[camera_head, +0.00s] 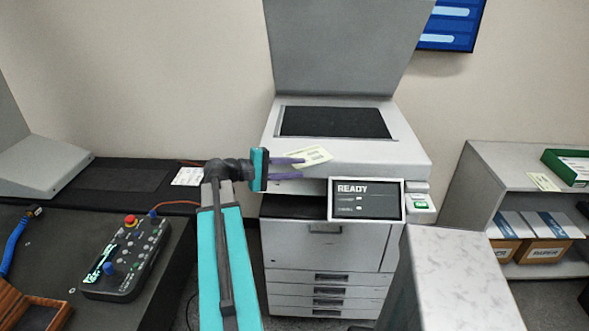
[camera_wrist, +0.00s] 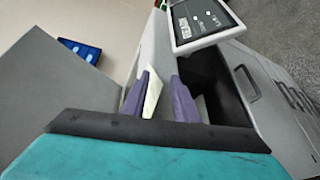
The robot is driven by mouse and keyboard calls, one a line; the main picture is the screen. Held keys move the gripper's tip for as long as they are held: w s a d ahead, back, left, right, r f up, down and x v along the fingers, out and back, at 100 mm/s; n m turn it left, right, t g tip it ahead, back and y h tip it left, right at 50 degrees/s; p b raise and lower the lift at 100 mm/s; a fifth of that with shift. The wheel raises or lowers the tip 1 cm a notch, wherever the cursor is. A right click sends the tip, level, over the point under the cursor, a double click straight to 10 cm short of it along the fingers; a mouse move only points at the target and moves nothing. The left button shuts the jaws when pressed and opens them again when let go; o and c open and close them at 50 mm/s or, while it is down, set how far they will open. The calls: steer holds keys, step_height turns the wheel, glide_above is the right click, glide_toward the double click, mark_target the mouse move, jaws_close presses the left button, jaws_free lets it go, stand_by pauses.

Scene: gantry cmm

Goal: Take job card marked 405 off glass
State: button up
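A copier (camera_head: 350,150) stands with its lid (camera_head: 345,45) up and its dark glass (camera_head: 335,122) bare. A pale yellow card (camera_head: 307,157) with dark print lies at the copier's front top edge, off the dark glass; its number is not readable. My gripper (camera_head: 302,168) is at this edge, its two purple fingers apart. The upper finger overlaps the card's left part in the head view. In the wrist view the card (camera_wrist: 153,92) shows edge-on between the fingers, close to the left one, with a gap to the right finger. I cannot tell whether it touches.
A READY screen (camera_head: 365,201) juts from the copier's front, right of my gripper. A control box (camera_head: 125,258) and another card (camera_head: 188,176) are on the dark table at left. A shelf (camera_head: 515,155) at right holds a card (camera_head: 544,181), a green tray (camera_head: 567,165) and paper boxes.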

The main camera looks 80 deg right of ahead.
steer(key=b+v, duration=0.3)
steer(key=v, duration=1)
steer(key=shift+w+a, duration=0.2)
steer(key=shift+w, duration=0.1)
steer(key=shift+f, duration=0.1)
steer(key=shift+c, duration=0.4)
